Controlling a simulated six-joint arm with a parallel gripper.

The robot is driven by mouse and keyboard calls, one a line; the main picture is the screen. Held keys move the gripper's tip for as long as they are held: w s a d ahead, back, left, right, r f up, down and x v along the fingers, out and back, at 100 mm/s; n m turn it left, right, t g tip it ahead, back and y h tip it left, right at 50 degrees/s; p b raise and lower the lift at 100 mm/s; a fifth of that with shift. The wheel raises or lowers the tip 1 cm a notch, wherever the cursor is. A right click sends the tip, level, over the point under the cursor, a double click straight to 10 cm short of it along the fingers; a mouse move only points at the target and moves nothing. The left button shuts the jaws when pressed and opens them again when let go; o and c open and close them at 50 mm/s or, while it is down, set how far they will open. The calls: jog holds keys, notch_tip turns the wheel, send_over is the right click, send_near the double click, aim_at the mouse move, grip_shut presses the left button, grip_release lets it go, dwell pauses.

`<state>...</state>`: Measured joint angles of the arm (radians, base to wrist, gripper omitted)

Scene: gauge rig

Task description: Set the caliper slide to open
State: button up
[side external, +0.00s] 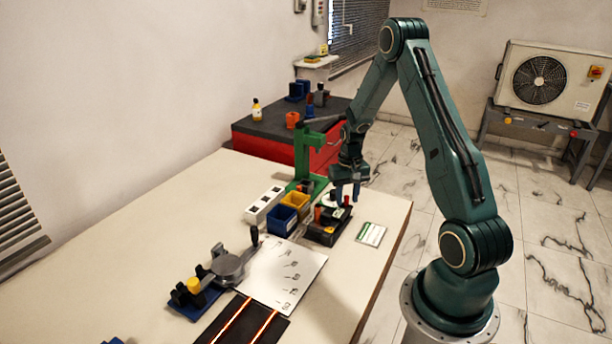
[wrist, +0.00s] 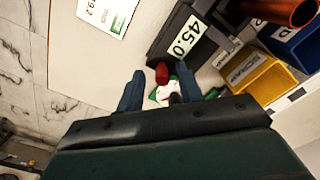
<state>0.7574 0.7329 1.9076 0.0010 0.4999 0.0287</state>
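A dark gauge fixture (side external: 322,233) with orange and red parts stands near the table's right edge in the side view. I cannot tell for certain which part is the caliper slide. A red knob (wrist: 162,73) shows between and beyond my fingertips, beside a small white and green piece (wrist: 160,93). My gripper (side external: 347,195) points down above the fixture's far end. In the wrist view its two fingers (wrist: 159,70) are apart, with nothing visibly clamped. The lower part of the knob is unclear.
Blue (side external: 283,221) and yellow (side external: 295,200) bins stand left of the fixture, with a green stand (side external: 303,160) behind. A white and green card (side external: 371,234) lies to its right. A grey round device (side external: 229,268) and a white sheet (side external: 287,275) are nearer the front.

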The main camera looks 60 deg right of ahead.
notch_tip(320, 180, up, 14)
dwell(0.7)
jog(key=shift+f, duration=0.1)
jog(key=s+a+r+n+t+h, duration=0.1)
jog(key=a+r+n, duration=0.1)
jog(key=a+r, duration=0.55)
jog(key=s+a+r+n+t, duration=0.15)
jog(key=a+r, duration=0.35)
jog(key=a, duration=0.5)
jog(key=s+a+r+n+t, duration=0.1)
jog(key=s+a+n, duration=0.1)
jog(key=s+a, duration=0.4)
jog(key=s+a+r+n+t+y, duration=0.1)
jog(key=s+a+r+n+t, duration=0.1)
jog(key=s+a, duration=0.4)
jog(key=shift+a+n, duration=0.5)
jog(key=shift+n, duration=0.25)
